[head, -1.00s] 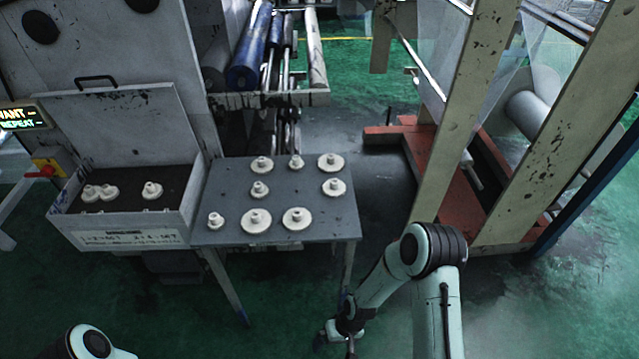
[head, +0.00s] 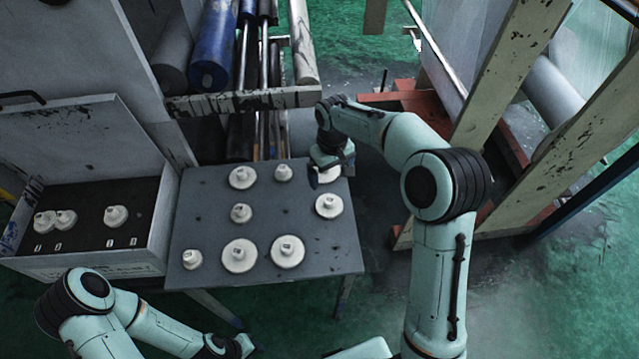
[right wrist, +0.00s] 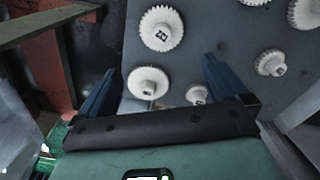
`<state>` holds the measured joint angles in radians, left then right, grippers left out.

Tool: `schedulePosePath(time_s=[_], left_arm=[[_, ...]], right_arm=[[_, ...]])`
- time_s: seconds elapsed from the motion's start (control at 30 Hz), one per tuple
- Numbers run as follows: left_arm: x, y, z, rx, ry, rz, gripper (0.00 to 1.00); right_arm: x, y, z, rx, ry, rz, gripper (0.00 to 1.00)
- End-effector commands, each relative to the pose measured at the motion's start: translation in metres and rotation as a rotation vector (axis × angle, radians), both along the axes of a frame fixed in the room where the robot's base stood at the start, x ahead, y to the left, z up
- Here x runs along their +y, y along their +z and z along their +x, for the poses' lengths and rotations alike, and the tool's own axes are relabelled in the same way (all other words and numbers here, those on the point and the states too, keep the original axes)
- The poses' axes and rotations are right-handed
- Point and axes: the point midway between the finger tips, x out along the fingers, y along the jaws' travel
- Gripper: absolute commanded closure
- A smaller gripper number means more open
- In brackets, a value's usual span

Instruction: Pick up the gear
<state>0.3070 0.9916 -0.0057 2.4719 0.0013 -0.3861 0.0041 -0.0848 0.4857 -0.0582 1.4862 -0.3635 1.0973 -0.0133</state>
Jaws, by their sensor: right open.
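Several white toothed gears with raised hubs stand on a grey table (head: 215,205). Among them are a large front gear (head: 288,255), a right-edge gear (head: 329,207) and a back-right gear (head: 330,175), partly hidden by my right gripper (head: 318,180). That gripper is open and empty above the table's back right corner. In the right wrist view, a gear (right wrist: 147,82) shows between its blue fingers, near the left one, with a larger gear (right wrist: 161,28) beyond. Contact is not visible. My left gripper (head: 236,346) is low in front of the table; its jaws are unclear.
An open box (head: 150,225) left of the table holds three more gears (head: 116,215). A machine with rollers (head: 215,55) stands behind the table. A frame with beige posts (head: 510,75) stands at the right. Green floor lies in front.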

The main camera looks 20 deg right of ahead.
Motion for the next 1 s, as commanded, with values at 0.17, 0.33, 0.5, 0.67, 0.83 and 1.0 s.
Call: schedulePosePath(time_s=[0.17, 0.33, 0.5, 0.67, 0.83, 1.0], left_arm=[[0.0, -0.004, -0.005, 0.007, 0.0, 0.0, 0.62], [0.0, -0.007, -0.008, 0.01, 0.0, 0.0, 0.62], [0.0, -0.007, -0.008, 0.01, 0.0, 0.0, 0.62], [0.0, -0.007, -0.008, 0.01, 0.0, 0.0, 0.62], [0.0, -0.006, -0.006, 0.008, 0.0, 0.0, 0.62], [0.0, -0.005, -0.006, 0.008, 0.0, 0.0, 0.62]], right_arm=[[-0.001, -0.019, -0.002, 0.008, 0.001, -0.005, 0.0], [-0.001, -0.053, -0.003, 0.007, 0.0, -0.003, 0.0], [0.0, -0.075, -0.002, 0.004, 0.0, -0.003, 0.0], [0.0, -0.084, -0.003, 0.004, 0.0, -0.003, 0.0], [0.004, -0.108, -0.007, 0.007, 0.001, -0.003, 0.0], [0.005, -0.129, -0.008, 0.004, 0.0, -0.003, 0.0]])
